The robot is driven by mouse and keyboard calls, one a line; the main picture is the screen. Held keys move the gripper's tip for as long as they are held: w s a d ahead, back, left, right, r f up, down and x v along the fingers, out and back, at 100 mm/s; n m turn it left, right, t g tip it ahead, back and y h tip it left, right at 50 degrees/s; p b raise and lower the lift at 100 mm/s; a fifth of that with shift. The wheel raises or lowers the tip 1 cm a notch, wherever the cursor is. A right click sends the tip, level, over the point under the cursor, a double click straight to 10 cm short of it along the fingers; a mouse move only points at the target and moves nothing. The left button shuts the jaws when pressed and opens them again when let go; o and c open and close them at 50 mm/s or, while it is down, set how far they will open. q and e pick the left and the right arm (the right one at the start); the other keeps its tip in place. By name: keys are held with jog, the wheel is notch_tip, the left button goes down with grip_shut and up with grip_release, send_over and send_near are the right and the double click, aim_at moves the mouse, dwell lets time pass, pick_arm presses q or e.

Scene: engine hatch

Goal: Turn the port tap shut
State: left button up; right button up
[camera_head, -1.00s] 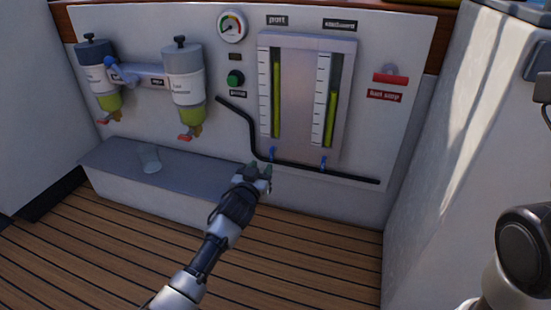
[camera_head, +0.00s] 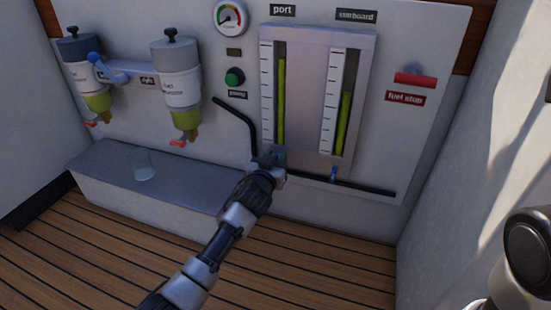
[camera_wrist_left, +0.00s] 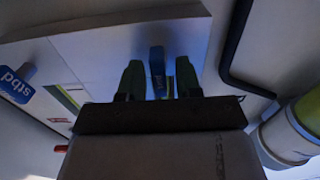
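The port tap (camera_wrist_left: 157,70) is a small blue lever under the port sight tube (camera_head: 281,100). In the left wrist view it stands between the two dark fingers of my left gripper (camera_wrist_left: 158,82), with a gap on each side. The fingers are open. In the head view my left gripper (camera_head: 272,159) is at the foot of the port tube and mostly hides the tap. My right gripper is not in view.
The blue starboard tap (camera_head: 334,173) is to the right; its "stbd" label shows in the wrist view (camera_wrist_left: 15,85). A black pipe (camera_head: 360,187) runs along the panel. A clear cup (camera_head: 143,167) stands on the grey ledge (camera_head: 195,178). A red fuel stop handle (camera_head: 414,80) is at right.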

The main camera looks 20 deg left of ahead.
pick_arm(q)
grip_shut()
jog(key=m+p, duration=0.2)
jog(key=m, duration=0.1)
jog(key=shift+d+r, duration=0.1)
jog(key=shift+d, duration=0.1)
jog(key=m+p, duration=0.1)
jog(key=m, duration=0.4)
jog(key=f+m, duration=0.1)
jog(key=m, duration=0.4)
jog(key=m+p, duration=0.1)
jog(key=m, duration=0.3)
jog(key=shift+d+f+m+p, duration=0.15)
jog(key=shift+d+m+p, duration=0.15)
jog(key=shift+d+m, duration=0.1)
dwell(0.4)
